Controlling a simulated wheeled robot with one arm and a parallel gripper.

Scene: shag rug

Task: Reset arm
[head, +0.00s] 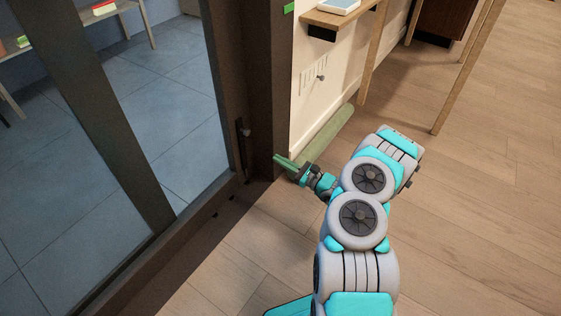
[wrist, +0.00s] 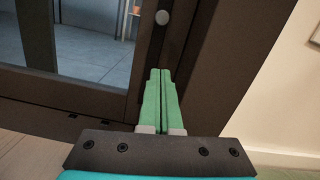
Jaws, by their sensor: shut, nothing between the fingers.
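My gripper (head: 277,160) is at the end of my outstretched arm, close to the dark door frame (head: 267,95) in the head view. In the wrist view my gripper (wrist: 160,72) shows its two green fingers side by side, shut and with nothing held. The fingers point at the dark frame (wrist: 192,60). I cannot tell whether the tips touch it. A round grey knob (wrist: 162,18) sits on the frame just beyond the fingertips.
A glass door (head: 165,110) with a dark frame fills the left.

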